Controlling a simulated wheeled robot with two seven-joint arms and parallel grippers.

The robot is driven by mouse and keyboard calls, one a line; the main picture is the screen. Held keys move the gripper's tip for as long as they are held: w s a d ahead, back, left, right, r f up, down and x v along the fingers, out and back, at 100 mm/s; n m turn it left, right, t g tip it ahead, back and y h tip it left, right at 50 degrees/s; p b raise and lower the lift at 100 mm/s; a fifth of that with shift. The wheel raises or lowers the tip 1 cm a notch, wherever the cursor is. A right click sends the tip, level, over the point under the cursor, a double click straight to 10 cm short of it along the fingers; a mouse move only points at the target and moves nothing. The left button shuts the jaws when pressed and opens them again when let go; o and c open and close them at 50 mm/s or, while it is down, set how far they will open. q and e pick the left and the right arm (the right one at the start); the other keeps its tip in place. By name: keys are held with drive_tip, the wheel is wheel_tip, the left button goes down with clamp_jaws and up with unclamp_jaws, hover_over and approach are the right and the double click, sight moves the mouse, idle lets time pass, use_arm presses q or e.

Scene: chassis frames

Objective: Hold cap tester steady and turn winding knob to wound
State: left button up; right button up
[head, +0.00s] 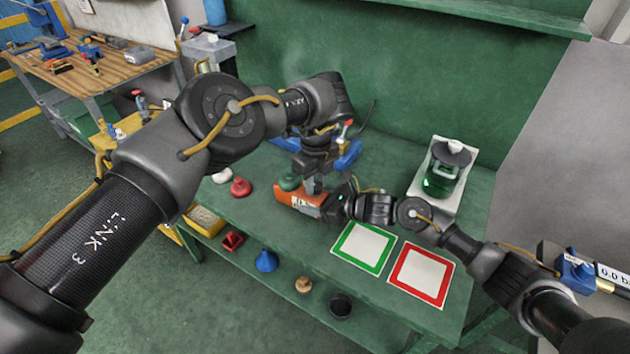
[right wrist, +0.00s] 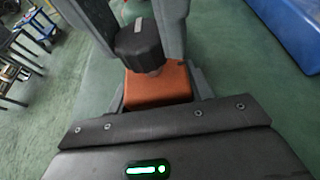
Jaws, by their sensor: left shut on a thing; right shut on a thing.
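In the right wrist view the orange body (right wrist: 158,87) lies between my right fingers. The black ribbed winding knob (right wrist: 138,42) stands on it, with grey fingers of my left gripper on both sides. In the head view the knob is hidden. Its setting cannot be read.
A green-framed pad (head: 364,247) and a red-framed pad (head: 421,275) lie in front right. A green jar on a white stand (head: 416,190) is behind them. Red (head: 240,187) and white (head: 222,176) caps lie at left. A blue fixture (head: 347,155) stands behind the tester.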

sight(315, 185)
use_arm(q)
drive_tip(key=m, duration=0.5)
drive_tip(key=shift+w+a+m, duration=0.2)
drive_tip(key=shift+m, duration=0.2)
idle(0.4)
drive_tip(key=o, duration=1)
drive_tip(key=shift+s+d, duration=0.1)
drive_tip(key=shift+r, duration=0.1)
wheel_tip(315, 185, up, 12)
drive_tip(key=shift+f, duration=0.1)
